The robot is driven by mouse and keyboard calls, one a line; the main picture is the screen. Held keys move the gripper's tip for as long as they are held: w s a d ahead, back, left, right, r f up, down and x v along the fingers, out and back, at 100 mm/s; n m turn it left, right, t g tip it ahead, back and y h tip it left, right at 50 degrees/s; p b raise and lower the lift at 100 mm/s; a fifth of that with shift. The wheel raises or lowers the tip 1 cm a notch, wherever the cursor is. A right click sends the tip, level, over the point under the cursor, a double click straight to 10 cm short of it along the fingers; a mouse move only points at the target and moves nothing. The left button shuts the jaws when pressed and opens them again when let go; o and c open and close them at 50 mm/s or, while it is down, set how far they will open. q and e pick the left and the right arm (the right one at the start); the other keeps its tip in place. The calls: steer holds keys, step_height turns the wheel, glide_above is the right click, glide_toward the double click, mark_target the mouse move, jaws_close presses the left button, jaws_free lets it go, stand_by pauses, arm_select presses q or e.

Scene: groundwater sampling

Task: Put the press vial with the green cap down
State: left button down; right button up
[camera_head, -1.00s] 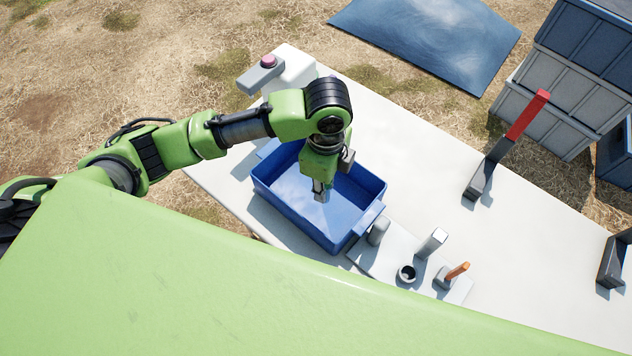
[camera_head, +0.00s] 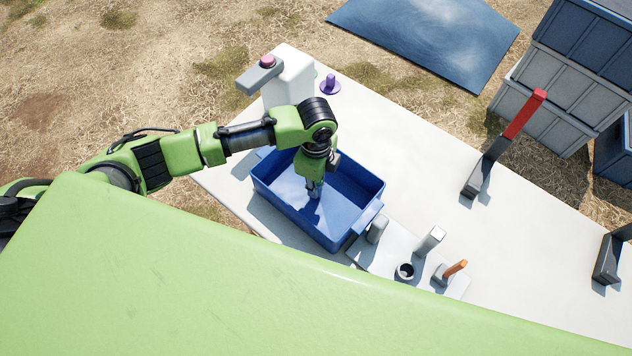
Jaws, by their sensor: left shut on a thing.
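My left gripper (camera_head: 315,189) points down into the blue tub (camera_head: 373,212), above or near its floor. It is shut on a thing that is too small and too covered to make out. I take this to be the press vial, but I cannot see its green cap. Whether it touches the tub floor, I cannot tell. My right gripper is not in view.
A white dispenser (camera_head: 292,84) and a purple piece (camera_head: 330,85) stand at the table's far end. A holder plate (camera_head: 385,262) carries several small items beside the tub. A red-topped black stand (camera_head: 497,150) is at right. The middle of the white table (camera_head: 425,165) is clear.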

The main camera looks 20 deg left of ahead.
arm_select(q)
steer(key=shift+f, duration=0.1)
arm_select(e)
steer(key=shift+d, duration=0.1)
arm_select(q)
steer(key=c, duration=1.8)
jaws_free()
steer(key=shift+c, duration=0.2)
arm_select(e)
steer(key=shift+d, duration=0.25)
arm_select(q)
step_height(320, 180, up, 12)
steer(key=shift+r+b, duration=0.15)
steer(key=shift+b, duration=0.3)
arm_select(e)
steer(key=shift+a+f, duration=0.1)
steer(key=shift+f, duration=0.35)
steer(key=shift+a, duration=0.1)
